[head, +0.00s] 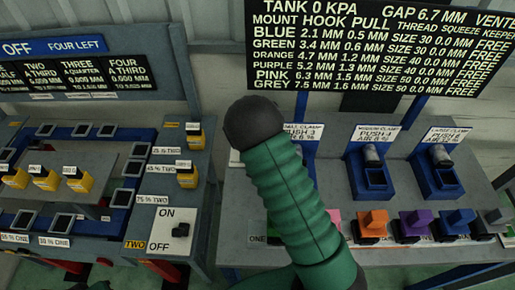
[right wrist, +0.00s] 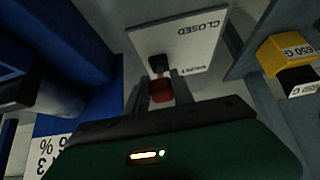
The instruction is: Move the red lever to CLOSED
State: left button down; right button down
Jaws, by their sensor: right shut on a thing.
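The red lever (right wrist: 160,90) shows in the right wrist view, just in front of my palm. A black block (right wrist: 158,64) sits right beyond it, against a white plate (right wrist: 190,42). The plate reads CLOSED, upside down, near its far edge; a smaller word nearer the lever is hard to read. My right gripper (right wrist: 158,98) is shut on the red lever, with its fingers partly in shadow. In the head view the lever and the right gripper's jaws do not show.
A green ribbed arm of mine covers the middle of the head view. An ON/OFF panel (head: 173,229) stands left of it; blue clamp fixtures (head: 372,174) and coloured blocks stand right. A yellow block (right wrist: 286,54) lies right in the wrist view, blue structure left.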

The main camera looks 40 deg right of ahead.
jog(key=shift+s+a+f, duration=0.15)
jog(key=shift+f, duration=0.1)
jog(key=c, duration=1.3)
grip_release()
jog(key=shift+c, duration=0.2)
jog(key=shift+o, duration=1.3)
jog(key=shift+w, duration=0.2)
jog(key=shift+r, duration=0.1)
jog(key=p+v, duration=0.3)
jog(key=v, duration=1.3)
jog(key=shift+s+r, duration=0.2)
jog(key=shift+r, duration=0.05)
jog(key=shift+a+f, duration=0.1)
